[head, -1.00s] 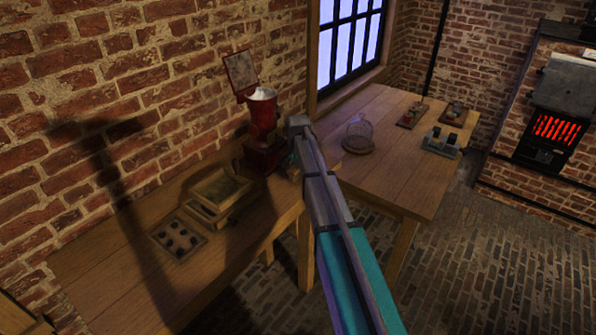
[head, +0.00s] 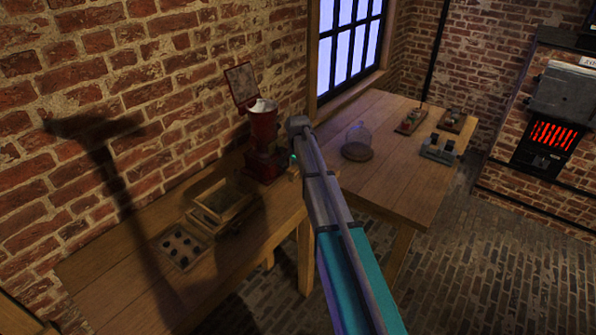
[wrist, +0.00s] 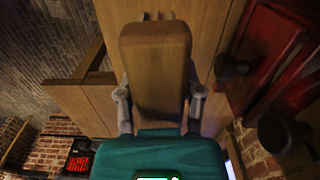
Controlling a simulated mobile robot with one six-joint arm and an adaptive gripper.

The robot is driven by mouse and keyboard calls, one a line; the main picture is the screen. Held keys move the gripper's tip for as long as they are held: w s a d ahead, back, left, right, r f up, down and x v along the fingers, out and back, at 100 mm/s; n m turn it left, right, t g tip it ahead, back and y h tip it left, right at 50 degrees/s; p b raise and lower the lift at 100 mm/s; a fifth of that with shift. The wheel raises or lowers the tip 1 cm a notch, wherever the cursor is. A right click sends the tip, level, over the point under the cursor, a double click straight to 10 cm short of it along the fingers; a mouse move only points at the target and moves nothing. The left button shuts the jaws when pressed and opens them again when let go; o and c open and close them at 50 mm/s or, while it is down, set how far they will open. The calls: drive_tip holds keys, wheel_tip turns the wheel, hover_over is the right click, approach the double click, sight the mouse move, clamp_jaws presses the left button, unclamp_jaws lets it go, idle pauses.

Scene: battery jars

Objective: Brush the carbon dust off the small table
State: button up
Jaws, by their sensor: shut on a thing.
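My gripper (wrist: 157,105) is shut on a wooden brush (wrist: 157,65). The brush's broad wooden back faces the wrist camera, and a little of what look like bristles shows past its far end. In the head view my gripper is mostly hidden behind my arm, beside the red mill, with a bit of the wood (head: 293,173) showing. The wooden table (head: 115,265) under the mill stands along the brick wall. A second wooden table (head: 400,185) stands by the window. I cannot make out carbon dust on either top.
The red mill (head: 263,140) stands close left of my gripper; its black knob (wrist: 232,66) shows in the wrist view. A wooden box (head: 222,198) and a tray with dark round pieces (head: 182,246) lie nearer. A glass dome (head: 358,140) and small apparatus (head: 440,146) stand on the window table.

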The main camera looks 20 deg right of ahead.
drive_tip(key=shift+r+p, duration=1.55)
